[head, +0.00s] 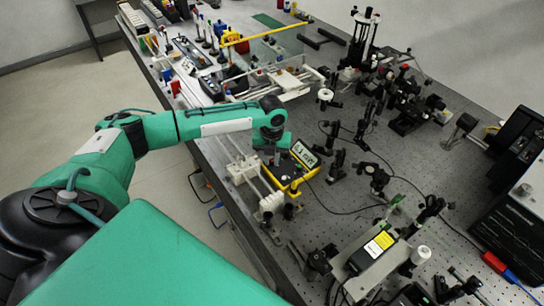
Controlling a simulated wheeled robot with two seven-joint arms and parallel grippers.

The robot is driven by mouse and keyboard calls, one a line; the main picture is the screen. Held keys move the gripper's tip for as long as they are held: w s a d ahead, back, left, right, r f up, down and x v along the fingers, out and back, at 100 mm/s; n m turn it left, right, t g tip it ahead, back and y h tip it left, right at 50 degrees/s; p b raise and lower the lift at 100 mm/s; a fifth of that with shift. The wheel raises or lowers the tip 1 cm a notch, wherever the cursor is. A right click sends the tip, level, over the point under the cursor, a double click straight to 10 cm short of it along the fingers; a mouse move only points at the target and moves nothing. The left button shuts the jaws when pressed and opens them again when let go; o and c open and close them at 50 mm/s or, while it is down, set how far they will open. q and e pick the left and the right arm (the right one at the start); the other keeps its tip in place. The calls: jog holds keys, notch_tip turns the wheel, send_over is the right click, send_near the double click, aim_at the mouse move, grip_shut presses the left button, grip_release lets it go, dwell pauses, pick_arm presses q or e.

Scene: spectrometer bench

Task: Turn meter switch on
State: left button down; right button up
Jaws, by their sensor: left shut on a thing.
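The meter (304,154) is a yellow and black handheld multimeter with a pale display, near the front left edge of the optical bench. My left gripper (277,155) is at the left side of the meter, over its lower part. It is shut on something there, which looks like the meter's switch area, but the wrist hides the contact. The meter's switch itself is hidden or too small to make out. My right gripper is outside the view.
The perforated bench (330,200) holds many optical mounts and posts around the meter. White rails (242,170) lie just left of it. A laser box with a yellow label (380,242) stands front right. Black instruments (518,145) stand at the right edge. Cables run across the bench.

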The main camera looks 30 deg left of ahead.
aim_at(272, 161)
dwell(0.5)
pick_arm(q)
jog(key=c, duration=1.3)
grip_release()
jog(key=shift+c, duration=0.2)
notch_tip(272, 161, up, 14)
jog(key=b, duration=0.3)
jog(key=shift+f, duration=0.1)
